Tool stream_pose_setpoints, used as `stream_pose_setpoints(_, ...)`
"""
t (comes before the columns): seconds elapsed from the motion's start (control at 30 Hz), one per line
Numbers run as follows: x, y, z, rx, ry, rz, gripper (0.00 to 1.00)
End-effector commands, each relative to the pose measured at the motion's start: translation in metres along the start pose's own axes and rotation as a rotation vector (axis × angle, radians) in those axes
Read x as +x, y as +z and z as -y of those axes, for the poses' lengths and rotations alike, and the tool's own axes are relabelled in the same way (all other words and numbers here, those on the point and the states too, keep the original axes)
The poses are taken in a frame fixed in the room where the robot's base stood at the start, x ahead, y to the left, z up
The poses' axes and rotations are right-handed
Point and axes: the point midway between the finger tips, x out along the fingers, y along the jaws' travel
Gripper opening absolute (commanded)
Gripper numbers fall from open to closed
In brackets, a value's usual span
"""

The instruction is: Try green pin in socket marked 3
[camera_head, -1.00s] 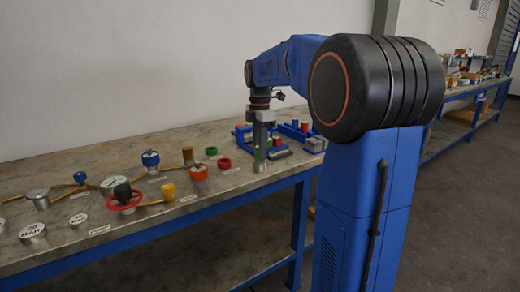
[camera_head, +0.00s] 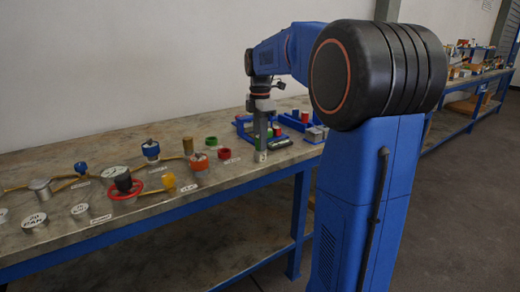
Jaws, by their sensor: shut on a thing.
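My gripper (camera_head: 260,148) points straight down at the bench's front part, right of the green and red rings. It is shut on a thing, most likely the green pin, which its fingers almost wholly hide. Just below the fingertips is a small pale grey cylindrical piece (camera_head: 260,156) near the bench edge. I cannot tell whether the held pin touches it or sits in it. No socket number can be read, so I cannot tell which socket is marked 3.
Blue-framed fixtures with red and green parts (camera_head: 298,123) stand behind and right of my gripper. A green ring (camera_head: 211,141) and a red ring (camera_head: 224,153) lie to its left. Further left are flanged vessels, a red handwheel (camera_head: 124,187) and labels along the bench (camera_head: 190,205).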

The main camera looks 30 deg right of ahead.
Motion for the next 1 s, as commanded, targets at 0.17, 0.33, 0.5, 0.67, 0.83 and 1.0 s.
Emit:
stream_pose_setpoints(0.17,-0.004,0.0,0.0,0.0,0.001,0.0,0.01)
stream_pose_setpoints(0.33,-0.01,0.0,0.0,0.0,0.0,0.0,0.01)
stream_pose_setpoints(0.5,-0.015,0.0,0.0,0.0,0.001,0.0,0.01)
stream_pose_setpoints(0.67,-0.02,0.0,0.0,0.0,0.001,0.0,0.01)
stream_pose_setpoints(0.83,-0.026,0.0,0.0,0.0,0.0,0.0,0.01)
stream_pose_setpoints(1.0,-0.031,0.0,0.0,0.0,0.001,0.0,0.01)
